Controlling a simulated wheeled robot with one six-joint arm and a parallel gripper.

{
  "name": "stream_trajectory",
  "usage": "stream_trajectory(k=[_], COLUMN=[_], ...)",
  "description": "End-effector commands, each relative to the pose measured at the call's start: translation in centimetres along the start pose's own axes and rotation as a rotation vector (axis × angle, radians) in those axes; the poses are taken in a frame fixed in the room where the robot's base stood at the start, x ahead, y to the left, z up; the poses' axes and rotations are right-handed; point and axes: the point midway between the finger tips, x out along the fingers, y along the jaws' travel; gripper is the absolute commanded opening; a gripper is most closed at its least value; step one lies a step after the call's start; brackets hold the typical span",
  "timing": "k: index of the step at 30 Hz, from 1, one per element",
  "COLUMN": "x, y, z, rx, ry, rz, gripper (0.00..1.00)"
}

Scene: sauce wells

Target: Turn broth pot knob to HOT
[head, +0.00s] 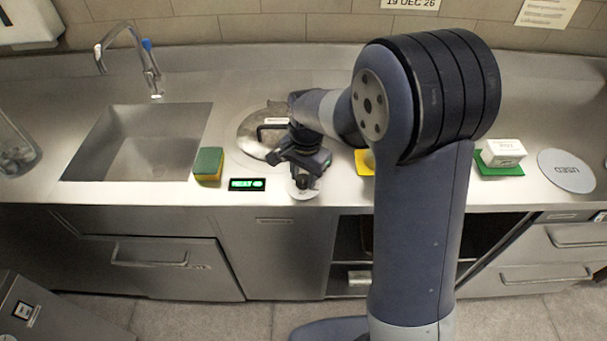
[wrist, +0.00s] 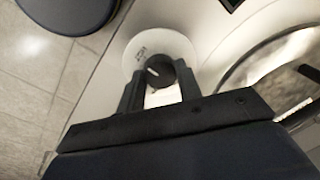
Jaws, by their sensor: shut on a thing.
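The broth pot knob (wrist: 157,72) is a black round knob with a white pointer mark, set on a pale round dial plate (wrist: 140,50) with small lettering that I cannot fully read. My gripper (wrist: 160,88) is shut on the knob, one finger on each side of it. In the head view my gripper (head: 302,180) is at the counter's front edge, over the dial plate (head: 303,194), and hides the knob. The broth pot (head: 250,137), with a round metal lid and a dark handle, is set in the counter just behind. A small display (head: 247,184) glows green left of the gripper.
A sink (head: 140,142) with a tap is at the left. A green and yellow sponge (head: 208,163) stands near the display. My arm covers the middle right of the counter. A white box on a green mat (head: 500,170) and a grey disc (head: 566,171) lie at the right.

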Motion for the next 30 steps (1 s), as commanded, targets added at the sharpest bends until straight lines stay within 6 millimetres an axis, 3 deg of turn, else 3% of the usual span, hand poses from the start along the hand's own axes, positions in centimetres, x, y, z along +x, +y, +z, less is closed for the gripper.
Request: stream_trajectory(k=[5,6,13,23,30], x=[-0.1,-0.1,-0.1,-0.5,-4.5], y=[-0.1,-0.1,-0.1,-0.1,-0.1], z=[0.0,0.0,0.0,0.0,-0.1], rx=[0.002,0.002,0.001,0.0,0.0], ry=[0.001,0.001,0.0,0.001,0.004], rz=[-0.003,-0.003,-0.002,-0.002,-0.006], gripper=[0.11,0.35,0.54,0.55,0.55])
